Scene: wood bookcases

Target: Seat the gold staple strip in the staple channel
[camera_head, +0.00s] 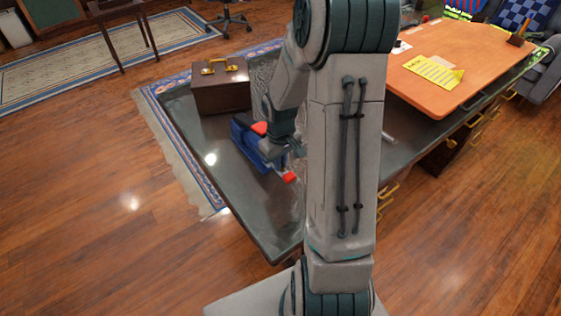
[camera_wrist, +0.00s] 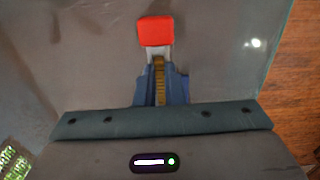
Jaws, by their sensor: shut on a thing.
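The stapler (camera_head: 243,137) is blue with red parts and sits on the dark desk. Its red end (camera_wrist: 156,31) and blue body (camera_wrist: 174,85) show in the wrist view, with a pale grey piece between them. The gold staple strip (camera_wrist: 159,79) runs lengthwise between the stapler's blue sides; I cannot tell whether it rests on the channel floor or is held above it. My gripper (camera_head: 277,150) is low over the stapler and shut on the strip. Its fingertips and the strip's near end are hidden under the gripper body in the wrist view.
A brown case (camera_head: 220,92) with a gold handle stands behind the stapler on the desk (camera_head: 190,130). An orange board (camera_head: 440,65) with a yellow sheet (camera_head: 433,73) lies at right. The desk is bare left of the stapler. My arm hides its middle.

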